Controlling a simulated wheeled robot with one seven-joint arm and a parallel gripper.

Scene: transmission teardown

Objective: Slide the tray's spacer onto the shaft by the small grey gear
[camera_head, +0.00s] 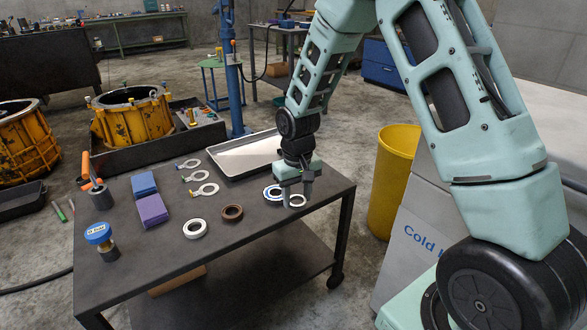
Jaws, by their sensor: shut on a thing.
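My gripper (297,195) is low over the right end of the dark work table, with its fingers pointing down. It is shut on a pale grey ring (299,203), partly hidden by the fingers; I cannot tell if the ring touches the table top. A blue and white ring (271,193) lies just left of it. A shallow metal tray (245,154) lies behind, and its visible floor looks empty. I cannot make out a shaft or a small grey gear in this view.
The table (268,238) also holds a brown ring (232,212), a white ring (195,228), several handled rings (203,189), blue and purple blocks (152,210) and a blue-capped part (98,233). Yellow housings (131,118) stand behind left. A yellow bin (393,180) stands right.

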